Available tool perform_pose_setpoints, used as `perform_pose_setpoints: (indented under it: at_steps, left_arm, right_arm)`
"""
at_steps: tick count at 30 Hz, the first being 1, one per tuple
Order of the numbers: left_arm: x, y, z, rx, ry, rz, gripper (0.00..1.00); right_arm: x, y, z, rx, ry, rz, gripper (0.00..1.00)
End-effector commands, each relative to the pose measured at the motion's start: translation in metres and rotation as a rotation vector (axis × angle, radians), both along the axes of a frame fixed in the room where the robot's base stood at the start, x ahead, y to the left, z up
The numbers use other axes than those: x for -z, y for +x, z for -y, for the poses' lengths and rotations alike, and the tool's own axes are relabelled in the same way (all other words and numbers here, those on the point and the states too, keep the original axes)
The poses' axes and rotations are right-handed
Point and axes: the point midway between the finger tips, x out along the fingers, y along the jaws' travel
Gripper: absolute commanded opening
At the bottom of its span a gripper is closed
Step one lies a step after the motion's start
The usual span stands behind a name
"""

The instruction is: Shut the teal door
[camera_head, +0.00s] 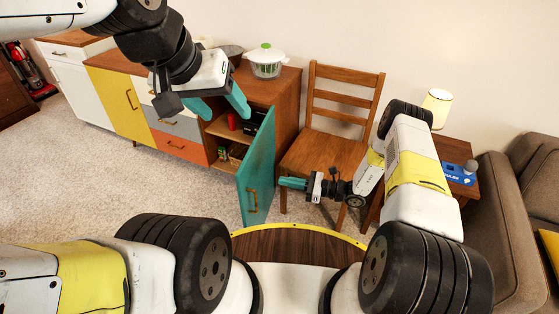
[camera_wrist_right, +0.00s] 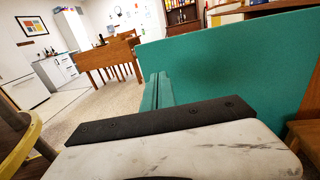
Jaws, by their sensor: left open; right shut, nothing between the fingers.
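The teal door (camera_head: 257,168) stands swung open from the cabinet and juts toward me, with a brass handle (camera_head: 253,201) low on its face. My left gripper (camera_head: 228,114) is open, with its teal fingers above and in front of the open compartment. My right gripper (camera_head: 282,182) is shut and empty, to the right of the door beside its handled face. In the right wrist view the door (camera_wrist_right: 235,65) fills the upper right, and the shut fingers (camera_wrist_right: 157,86) point along it. I cannot tell whether they touch it.
The open compartment holds a red can (camera_head: 232,121) and a basket (camera_head: 237,153). A wooden chair (camera_head: 325,155) stands close to the right of the door. A green-and-white pot (camera_head: 267,66) sits on the cabinet top. Carpet (camera_head: 120,190) to the left is clear.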

Motion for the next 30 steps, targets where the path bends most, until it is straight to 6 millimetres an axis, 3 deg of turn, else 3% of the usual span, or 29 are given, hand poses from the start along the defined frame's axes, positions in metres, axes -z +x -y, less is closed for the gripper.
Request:
perform_pose_setpoints:
  at_steps: [9, 15, 21, 30]
  left_arm:
    - [0.000, 0.000, 0.000, 0.000, 0.000, 0.000, 0.61]
    - [0.000, 0.000, 0.000, 0.000, 0.000, 0.000, 0.61]
    - [0.000, 0.000, 0.000, 0.000, 0.000, 0.000, 0.61]
    - [0.000, 0.000, 0.000, 0.000, 0.000, 0.000, 0.61]
  right_arm:
    - [0.000, 0.008, -0.068, -0.008, 0.000, 0.001, 0.00]
    - [0.000, 0.014, -0.103, -0.007, -0.001, 0.001, 0.00]
    - [0.000, 0.018, -0.121, -0.005, -0.001, 0.001, 0.00]
    - [0.000, 0.018, -0.124, -0.003, -0.001, 0.000, 0.00]
